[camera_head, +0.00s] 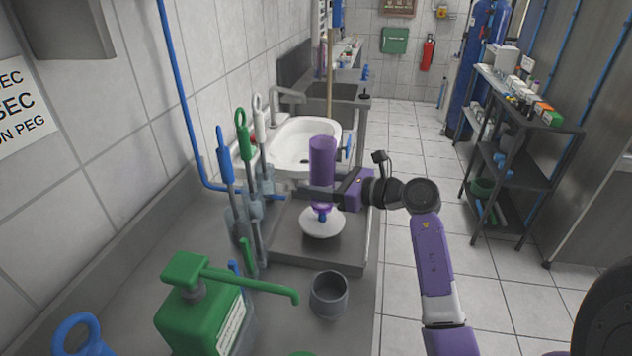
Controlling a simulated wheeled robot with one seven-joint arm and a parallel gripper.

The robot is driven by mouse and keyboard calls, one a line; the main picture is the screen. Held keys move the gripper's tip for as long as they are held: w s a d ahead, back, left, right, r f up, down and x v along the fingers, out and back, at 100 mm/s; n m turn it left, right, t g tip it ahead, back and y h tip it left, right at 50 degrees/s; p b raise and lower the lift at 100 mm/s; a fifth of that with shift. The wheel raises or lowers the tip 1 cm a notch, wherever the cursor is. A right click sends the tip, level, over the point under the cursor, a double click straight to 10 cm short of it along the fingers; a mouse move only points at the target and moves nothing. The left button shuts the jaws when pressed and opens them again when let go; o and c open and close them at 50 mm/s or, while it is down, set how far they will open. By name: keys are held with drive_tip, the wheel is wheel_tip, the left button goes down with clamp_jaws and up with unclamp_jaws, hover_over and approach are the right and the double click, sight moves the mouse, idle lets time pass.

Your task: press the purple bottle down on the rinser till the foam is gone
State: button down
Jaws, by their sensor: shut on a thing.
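The purple bottle (322,158) stands upside down, upright in line, over the rinser (322,224). The rinser is a white dome with a blue middle part, on a grey tray (290,249) on the counter. My gripper (322,191) reaches in from the right and is shut on the purple bottle at its lower part. The bottle's lower end is close above the dome; I cannot tell whether it touches the blue part. The gripper hides part of the bottle, and no foam can be made out at this size.
Brushes with blue, green and white handles (242,135) stand left of the tray. A green pump bottle (200,310) and a grey cup (328,294) stand in front. A white sink (296,140) lies behind. A shelf rack (508,150) stands right across clear floor.

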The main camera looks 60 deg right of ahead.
drive_tip(key=shift+f, duration=0.45)
drive_tip(key=shift+f+b, duration=0.65)
drive_tip(key=shift+b, duration=0.1)
drive_tip(key=shift+f, duration=0.1)
drive_tip(key=shift+f+b, duration=0.4)
drive_tip(key=shift+f, duration=0.1)
drive_tip(key=shift+f+b, duration=0.4)
drive_tip(key=shift+f, duration=0.3)
idle(5.5)
